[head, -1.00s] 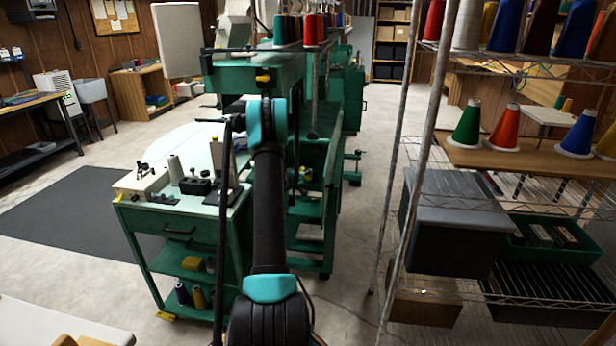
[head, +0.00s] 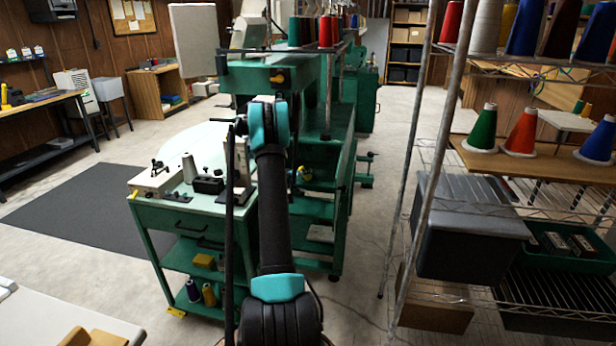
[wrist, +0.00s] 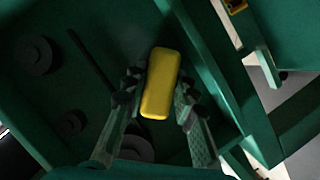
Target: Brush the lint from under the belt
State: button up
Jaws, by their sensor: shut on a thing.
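My gripper (wrist: 158,92) is shut on a yellow rounded block (wrist: 161,80), which looks like the back of a brush; no bristles show. In the wrist view it is held inside a dark green machine housing (wrist: 120,28). Dark round pulleys (wrist: 35,56) and a small one (wrist: 71,123) lie to the left. A thin dark strip (wrist: 92,58), possibly the belt, slants just left of the fingers. Another dark disc shows partly behind the left finger. I cannot make out any lint in the shadow. In the head view my arm hides the gripper.
The green machine (head: 275,75) stands straight ahead. A green cart (head: 175,218) with tools on top is close at left. A wire rack with a grey bin (head: 470,225) and thread cones (head: 520,132) is close at right.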

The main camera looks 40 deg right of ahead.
jog(key=shift+w+a, duration=1.15)
jog(key=shift+w, duration=0.25)
jog(key=s+a, duration=0.4)
jog(key=shift+a, duration=0.3)
jog(key=shift+s+a, duration=1)
jog(key=shift+a, duration=0.15)
jog(key=shift+d, duration=0.1)
jog(key=w+d, duration=0.4)
jog(key=d, duration=0.1)
jog(key=shift+w+d, duration=0.15)
jog(key=shift+w, duration=0.15)
